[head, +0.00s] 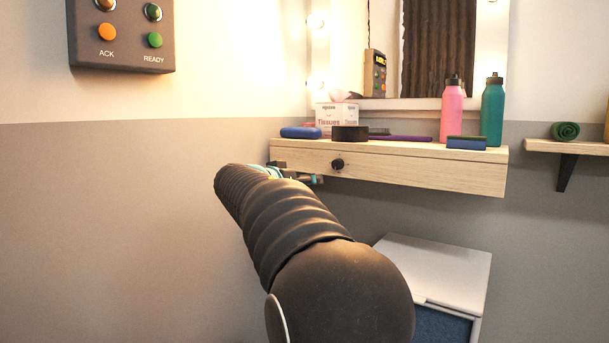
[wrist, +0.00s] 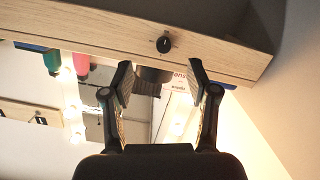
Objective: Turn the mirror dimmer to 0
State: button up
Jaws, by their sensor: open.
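The mirror dimmer looks to be the small round black knob (head: 337,164) on the front face of the wooden shelf (head: 430,168). It also shows in the wrist view (wrist: 164,44), with a short pale mark on its face; I cannot read a scale or setting. My gripper (wrist: 159,80) is open and empty. Its two fingers point toward the shelf front, and the knob appears just beyond and between the fingertips, apart from them. In the head view my arm hides most of the gripper, at the left end of the shelf.
On the shelf stand a tissue box (head: 337,115), a black round tin (head: 350,133), a pink bottle (head: 452,108), a teal bottle (head: 493,110) and blue items. A lit mirror (head: 385,60) is behind. A button panel (head: 122,35) hangs at left. A white-lidded bin (head: 435,268) stands below.

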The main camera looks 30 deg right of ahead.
aim_at(335, 165)
jog(key=shift+m+h, duration=0.6)
jog(key=shift+h, duration=0.3)
jog(key=x, duration=0.5)
jog(key=w+r+p+x, duration=0.1)
jog(key=x, duration=0.5)
jog(key=w+p+x, duration=0.1)
jog(key=x, duration=0.4)
jog(key=shift+w+r, duration=0.35)
jog(key=shift+a, duration=0.1)
jog(key=shift+c, duration=0.3)
grip_shut()
